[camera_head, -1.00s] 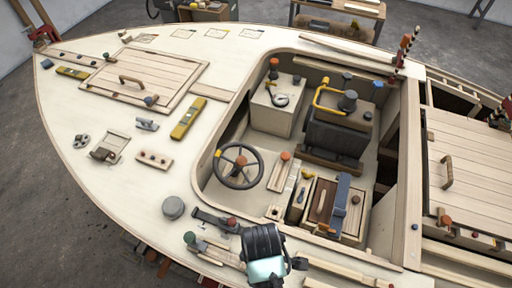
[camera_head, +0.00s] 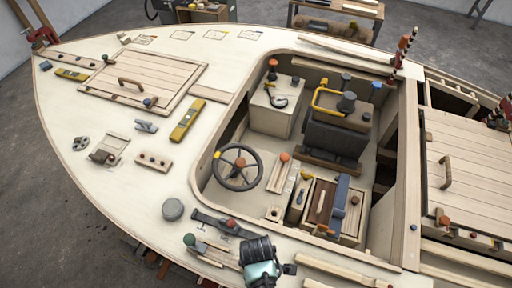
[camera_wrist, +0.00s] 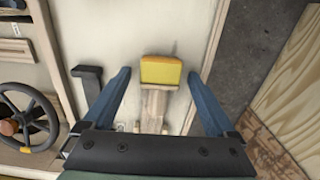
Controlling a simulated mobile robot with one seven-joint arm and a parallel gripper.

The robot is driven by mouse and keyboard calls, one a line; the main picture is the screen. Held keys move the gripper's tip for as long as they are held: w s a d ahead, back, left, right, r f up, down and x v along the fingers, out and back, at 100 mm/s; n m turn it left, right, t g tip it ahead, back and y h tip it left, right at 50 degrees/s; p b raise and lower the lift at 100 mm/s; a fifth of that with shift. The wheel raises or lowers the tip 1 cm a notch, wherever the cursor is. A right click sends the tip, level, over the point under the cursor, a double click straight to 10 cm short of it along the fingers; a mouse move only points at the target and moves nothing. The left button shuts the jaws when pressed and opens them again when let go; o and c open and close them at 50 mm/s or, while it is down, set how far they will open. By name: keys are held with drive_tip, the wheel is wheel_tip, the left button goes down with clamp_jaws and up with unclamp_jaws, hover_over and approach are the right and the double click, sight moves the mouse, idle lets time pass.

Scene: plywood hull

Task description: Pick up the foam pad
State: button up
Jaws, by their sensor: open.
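The foam pad is most likely the yellow block (camera_wrist: 161,70) in the wrist view, lying on the pale deck at the end of a light wooden piece (camera_wrist: 154,108). My gripper (camera_wrist: 159,75) is open, with one blue finger on each side of the block in the picture and a gap to both sides. I cannot tell how far above it the fingertips are. In the head view my dark and teal arm end (camera_head: 260,262) is at the near edge of the deck. I cannot make out the yellow block there; my arm may hide it.
A black bracket (camera_wrist: 88,80) lies left of my left finger. The steering wheel (camera_head: 238,167) is in the cockpit. Wooden strips (camera_head: 345,272) and a grey round cap (camera_head: 173,209) lie on the deck. The deck edge and grey floor (camera_wrist: 245,60) are to the right in the wrist view.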

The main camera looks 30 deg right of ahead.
clamp_jaws()
idle(0.4)
drive_tip(key=shift+r, duration=0.1)
wheel_tip(320, 180, up, 10)
drive_tip(key=shift+f, duration=0.1)
idle(0.5)
drive_tip(key=c, duration=0.8)
unclamp_jaws()
drive_tip(key=c, duration=0.5)
